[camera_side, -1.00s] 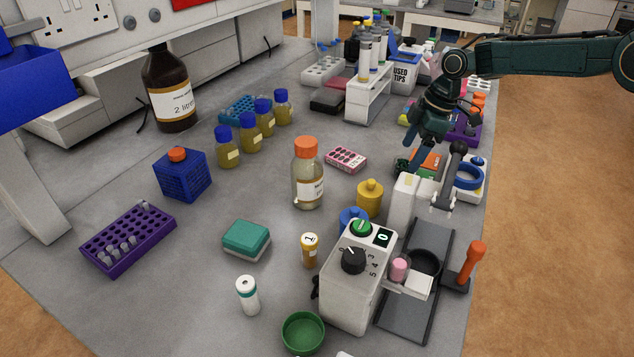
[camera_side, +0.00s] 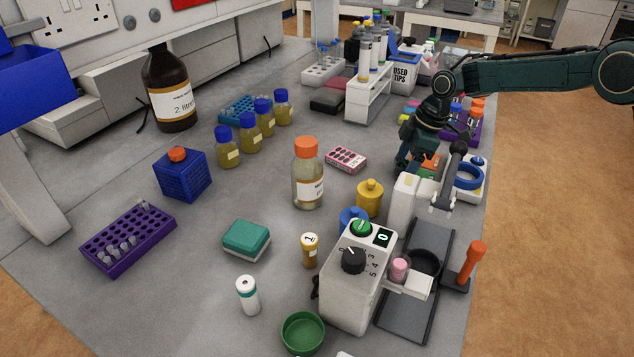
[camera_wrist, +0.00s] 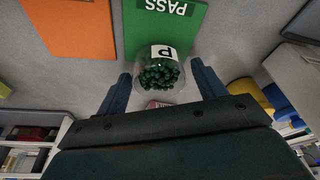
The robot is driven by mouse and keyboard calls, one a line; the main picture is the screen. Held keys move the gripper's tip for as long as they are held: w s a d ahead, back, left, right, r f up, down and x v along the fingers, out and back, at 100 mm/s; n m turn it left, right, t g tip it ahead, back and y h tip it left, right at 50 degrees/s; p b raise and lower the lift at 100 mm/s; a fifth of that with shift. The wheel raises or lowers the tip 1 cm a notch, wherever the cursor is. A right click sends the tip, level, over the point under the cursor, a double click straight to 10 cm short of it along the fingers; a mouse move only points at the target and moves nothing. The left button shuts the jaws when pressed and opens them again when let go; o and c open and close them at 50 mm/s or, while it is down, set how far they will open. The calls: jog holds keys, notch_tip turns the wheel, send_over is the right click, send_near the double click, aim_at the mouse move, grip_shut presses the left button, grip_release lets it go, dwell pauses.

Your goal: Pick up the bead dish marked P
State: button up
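The bead dish (camera_wrist: 163,52) marked P is a small clear round dish with dark green beads, seen in the wrist view. Its white label faces the green PASS card (camera_wrist: 150,25), at whose edge it sits. My gripper (camera_wrist: 161,72) is open, one finger on each side of the dish, with gaps between fingers and dish. In the side view my gripper (camera_side: 408,165) is low over the far right of the bench, and I cannot make out the dish there.
An orange card (camera_wrist: 75,28) lies beside the green one. In the side view a white stand (camera_side: 402,203) and the grey-armed device with a blue ring (camera_side: 468,176) are close by. A yellow bottle (camera_side: 370,197) and a pink rack (camera_side: 346,159) stand to the left.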

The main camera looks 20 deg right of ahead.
aim_at(406, 161)
jog(key=c, duration=0.8)
jog(key=shift+r, duration=0.1)
jog(key=shift+r, duration=4.95)
